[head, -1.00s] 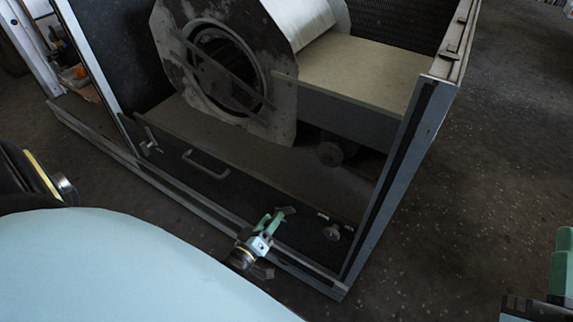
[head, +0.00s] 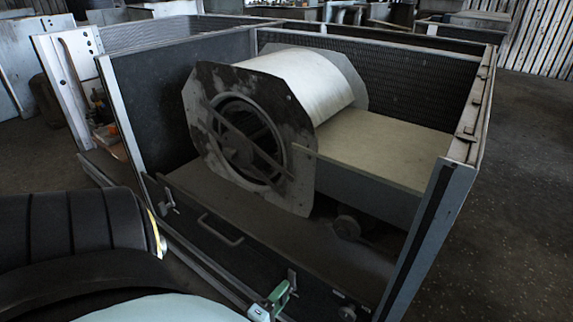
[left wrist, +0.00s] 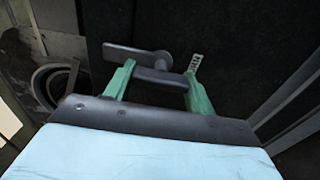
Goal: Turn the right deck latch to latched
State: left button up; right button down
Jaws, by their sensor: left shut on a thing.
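The right deck latch (left wrist: 158,75) is a dark grey lever with a round boss, and its grip lies between the two green fingers in the left wrist view. My left gripper (left wrist: 158,88) is shut on it. In the head view my left gripper (head: 279,297) is at the bottom edge, against the front panel, with a short grey piece of the latch (head: 292,279) showing beside it. A small pale label (left wrist: 196,64) is just beyond the right fingertip. My right gripper is out of view.
The housing holds a blower drum (head: 305,85) and a tan shelf (head: 375,150). A bar handle (head: 220,232) and another latch (head: 166,198) are farther left on the panel. A round fitting (head: 347,312) is right of my gripper. A corner post (head: 428,235) rises at right.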

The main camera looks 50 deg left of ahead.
pick_arm(q)
jog(key=shift+s, duration=0.1)
dwell(0.4)
jog(key=o, duration=1.4)
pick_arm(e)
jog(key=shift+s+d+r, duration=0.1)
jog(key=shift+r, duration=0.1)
pick_arm(q)
jog(key=shift+s+d, duration=0.1)
jog(key=shift+s, duration=0.15)
jog(key=p+v, duration=0.2)
jog(key=v, duration=1)
jog(key=shift+s+d, duration=0.1)
jog(key=shift+s, duration=0.3)
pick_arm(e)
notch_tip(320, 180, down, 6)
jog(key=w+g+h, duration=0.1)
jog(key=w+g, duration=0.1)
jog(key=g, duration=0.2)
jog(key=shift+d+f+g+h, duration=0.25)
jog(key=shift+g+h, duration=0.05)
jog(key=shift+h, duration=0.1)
